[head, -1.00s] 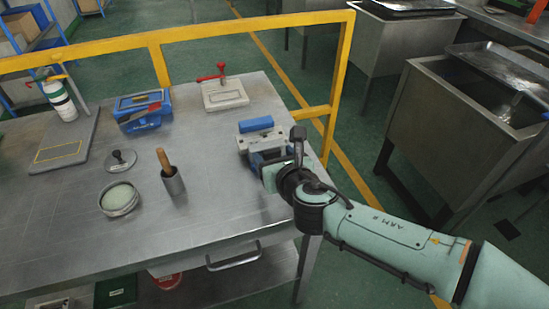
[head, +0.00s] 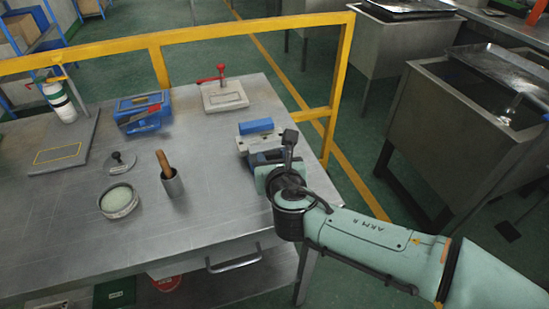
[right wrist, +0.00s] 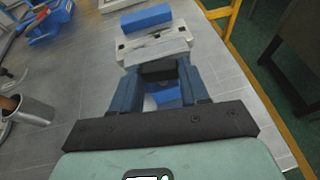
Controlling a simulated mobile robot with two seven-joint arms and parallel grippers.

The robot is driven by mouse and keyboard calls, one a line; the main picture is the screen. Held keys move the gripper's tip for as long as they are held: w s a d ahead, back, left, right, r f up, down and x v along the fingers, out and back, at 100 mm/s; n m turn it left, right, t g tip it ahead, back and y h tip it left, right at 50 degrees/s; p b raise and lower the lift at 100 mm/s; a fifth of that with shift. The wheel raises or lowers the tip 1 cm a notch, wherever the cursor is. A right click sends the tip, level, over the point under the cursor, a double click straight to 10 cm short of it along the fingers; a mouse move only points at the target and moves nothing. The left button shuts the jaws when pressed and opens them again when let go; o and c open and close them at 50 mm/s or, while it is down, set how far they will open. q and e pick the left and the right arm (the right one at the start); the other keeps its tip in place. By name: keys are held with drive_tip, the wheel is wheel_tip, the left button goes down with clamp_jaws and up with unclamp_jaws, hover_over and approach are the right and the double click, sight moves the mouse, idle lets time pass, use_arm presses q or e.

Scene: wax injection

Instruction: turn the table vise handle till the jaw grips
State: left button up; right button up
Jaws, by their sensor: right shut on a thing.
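The table vise (head: 248,142) stands near the right edge of the steel table, with pale grey jaws. A blue block (head: 256,126) sits at its top, at the far jaw; the block (right wrist: 146,18) and vise (right wrist: 155,46) also show in the right wrist view. My right gripper (head: 262,158) is at the near side of the vise. In the right wrist view its blue fingers (right wrist: 158,80) are closed about a dark part at the vise's near end, apparently the handle, mostly hidden by the fingers. I cannot tell whether the jaw touches the block. My left gripper is out of view.
On the table (head: 70,235) stand a blue device (head: 143,111), a plate with a red clamp (head: 223,93), a round dish (head: 119,202) and a cup with a wooden handle (head: 172,182). A yellow rail (head: 240,31) runs behind, with steel tubs (head: 470,130) at right.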

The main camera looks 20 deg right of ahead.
drive_tip(key=shift+a+m+g+h, duration=0.25)
drive_tip(key=shift+m+g+h, duration=0.05)
drive_tip(key=shift+m+h, duration=0.45)
drive_tip(key=shift+a+m+g+h+p, duration=0.15)
drive_tip(key=shift+m+g+h+p, duration=0.15)
drive_tip(key=shift+m+h+p, duration=0.7)
drive_tip(key=shift+w+h, duration=0.1)
drive_tip(key=shift+h, duration=0.25)
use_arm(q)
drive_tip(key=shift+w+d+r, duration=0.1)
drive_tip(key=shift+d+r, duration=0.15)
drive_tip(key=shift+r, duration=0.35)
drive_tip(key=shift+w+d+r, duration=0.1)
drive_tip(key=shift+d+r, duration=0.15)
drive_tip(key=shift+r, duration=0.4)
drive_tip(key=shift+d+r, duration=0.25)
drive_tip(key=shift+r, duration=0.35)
use_arm(e)
drive_tip(key=shift+m+g+h, duration=0.3)
drive_tip(key=shift+m+h, duration=0.1)
drive_tip(key=shift+m, duration=0.15)
drive_tip(key=o, duration=1.1)
drive_tip(key=shift+c, duration=0.2)
